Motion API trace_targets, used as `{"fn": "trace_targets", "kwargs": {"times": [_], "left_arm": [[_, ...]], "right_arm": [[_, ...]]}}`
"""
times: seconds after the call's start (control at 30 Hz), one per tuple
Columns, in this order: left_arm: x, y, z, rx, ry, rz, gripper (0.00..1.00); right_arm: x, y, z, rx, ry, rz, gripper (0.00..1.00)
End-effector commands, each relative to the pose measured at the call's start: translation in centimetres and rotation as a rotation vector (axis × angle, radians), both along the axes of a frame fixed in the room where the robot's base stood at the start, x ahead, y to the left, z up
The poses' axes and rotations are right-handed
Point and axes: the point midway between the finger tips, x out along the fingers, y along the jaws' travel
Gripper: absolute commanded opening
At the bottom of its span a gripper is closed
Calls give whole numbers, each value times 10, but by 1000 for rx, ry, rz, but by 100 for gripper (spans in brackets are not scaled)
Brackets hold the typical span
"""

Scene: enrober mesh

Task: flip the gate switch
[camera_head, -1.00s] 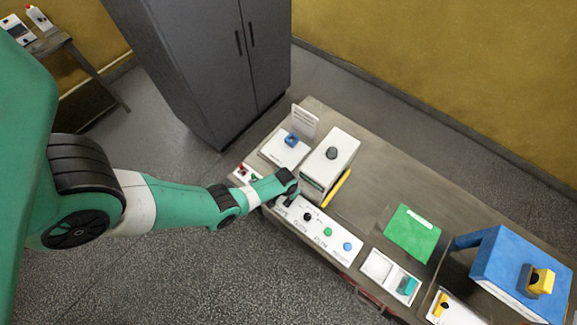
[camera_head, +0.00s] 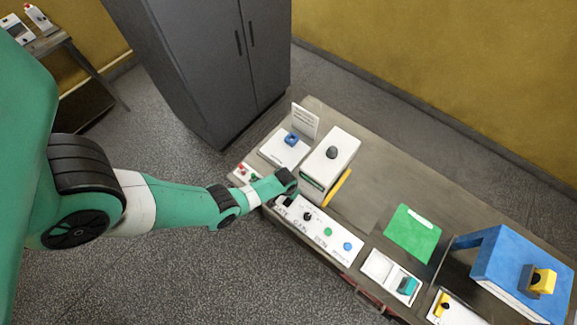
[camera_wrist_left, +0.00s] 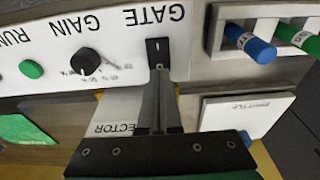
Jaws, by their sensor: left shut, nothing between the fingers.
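The white control panel (camera_head: 318,231) lies along the table's near edge. In the left wrist view it appears upside down, with the labels GATE, GAIN and RUN. The gate switch (camera_wrist_left: 158,50) is a small black plate beside the GATE label, with a light mark on it; its lever position is hard to make out. My left gripper (camera_wrist_left: 158,82) is shut and empty, its fingertips pointing at the switch's lower edge in that view. Whether they touch cannot be told. In the head view my left gripper (camera_head: 289,200) is over the panel's left end and hides the switch. My right gripper is not in view.
The black GAIN knob (camera_wrist_left: 86,61) and green RUN button (camera_wrist_left: 31,69) sit beside the switch. A holder with a blue cylinder (camera_wrist_left: 250,43) and a green one (camera_wrist_left: 298,37) is on the other side. A white box (camera_head: 331,160) stands behind the panel.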

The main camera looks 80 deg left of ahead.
Motion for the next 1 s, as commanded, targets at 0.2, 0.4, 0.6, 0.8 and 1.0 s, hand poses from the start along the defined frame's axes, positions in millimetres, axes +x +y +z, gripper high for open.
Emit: {"fn": "trace_targets", "kwargs": {"times": [0.2,0.4,0.6,0.8,1.0], "left_arm": [[0,0,-4,0,0,0,0],[0,0,-7,0,0,0,0],[0,0,-10,0,0,0,0],[0,0,-13,0,0,0,0],[0,0,-13,0,0,0,0]], "right_arm": [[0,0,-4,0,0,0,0],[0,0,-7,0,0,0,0],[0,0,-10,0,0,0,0],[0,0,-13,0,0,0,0],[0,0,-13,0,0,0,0]]}}
